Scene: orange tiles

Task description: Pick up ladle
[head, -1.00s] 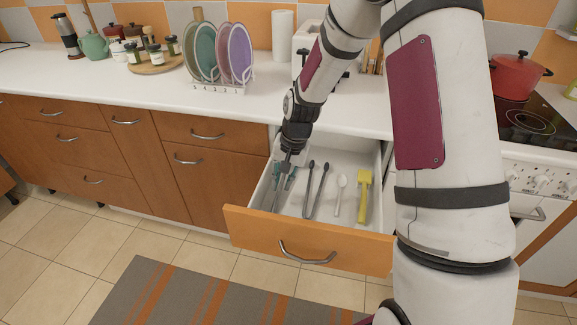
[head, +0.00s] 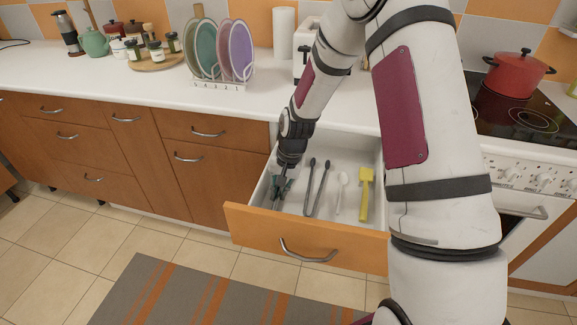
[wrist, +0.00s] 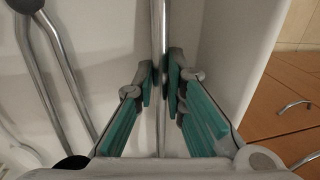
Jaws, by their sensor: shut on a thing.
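The ladle (wrist: 158,28) shows in the wrist view as a thin metal handle running between the teal finger pads. Its bowl is not visible. My gripper (wrist: 159,88) is shut on this handle inside the open drawer, close to the drawer's side wall. In the head view my gripper (head: 279,187) reaches down into the left part of the drawer (head: 305,245) and hides most of the ladle. I cannot tell whether the ladle touches the drawer floor.
Dark-tipped tongs (head: 317,190), a white spoon (head: 341,190) and a yellow utensil (head: 365,195) lie to the right in the drawer. The counter (head: 120,95) above holds a plate rack (head: 222,84). A red pot (head: 518,77) stands on the stove.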

